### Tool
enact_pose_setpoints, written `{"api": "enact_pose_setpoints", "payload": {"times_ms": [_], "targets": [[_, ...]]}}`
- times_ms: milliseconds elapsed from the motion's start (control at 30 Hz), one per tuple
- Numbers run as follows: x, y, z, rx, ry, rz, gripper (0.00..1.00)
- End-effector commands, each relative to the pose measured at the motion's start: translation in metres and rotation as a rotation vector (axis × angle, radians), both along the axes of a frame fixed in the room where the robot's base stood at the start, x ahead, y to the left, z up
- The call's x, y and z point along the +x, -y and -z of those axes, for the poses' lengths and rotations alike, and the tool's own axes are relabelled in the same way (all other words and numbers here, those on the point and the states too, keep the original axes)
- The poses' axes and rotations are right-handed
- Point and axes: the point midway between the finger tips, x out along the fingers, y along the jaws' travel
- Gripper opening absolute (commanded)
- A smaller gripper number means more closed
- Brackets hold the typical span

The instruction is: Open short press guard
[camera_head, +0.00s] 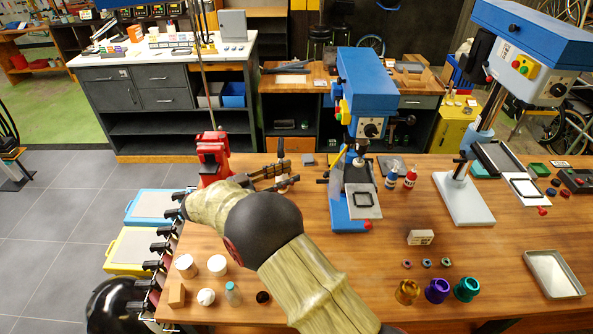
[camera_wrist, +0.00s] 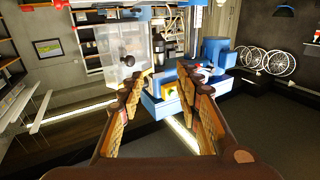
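The short blue press (camera_head: 367,85) stands in the middle of the head view, with buttons on its left side and a pale plate (camera_head: 362,203) low at its front. In the wrist view, a clear panel with a dark knob (camera_wrist: 126,59) looks like its guard; it is upright, left of and beyond my fingers. I cannot make out the guard clearly in the head view. My gripper (camera_head: 290,168) is left of the press, pointing toward it. In the wrist view my gripper (camera_wrist: 158,82) has its fingers apart, with nothing held between them. The knob is outside the fingers.
A taller blue press (camera_head: 533,48) stands at the right. A red vise (camera_head: 213,155) is behind my arm. Red and blue bottles (camera_head: 400,178) stand right of the short press. Colored cups (camera_head: 437,290) and a metal tray (camera_head: 553,274) are at the front right.

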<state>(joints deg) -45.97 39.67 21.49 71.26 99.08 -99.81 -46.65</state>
Motion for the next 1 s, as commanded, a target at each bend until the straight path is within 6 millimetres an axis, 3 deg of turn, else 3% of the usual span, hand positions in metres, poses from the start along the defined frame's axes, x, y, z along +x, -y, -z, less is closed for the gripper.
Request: {"api": "enact_pose_setpoints", "payload": {"times_ms": [200,400,800,900,1000], "targets": [[-0.024,-0.040,0.000,0.001,0.001,-0.003,0.34],[-0.038,-0.061,0.000,0.001,0.002,-0.001,0.34],[-0.042,-0.067,0.000,0.001,0.001,0.001,0.34],[-0.045,-0.072,-0.001,0.004,0.003,-0.007,0.28],[-0.051,-0.080,-0.018,0.030,0.023,-0.023,0.23]]}}
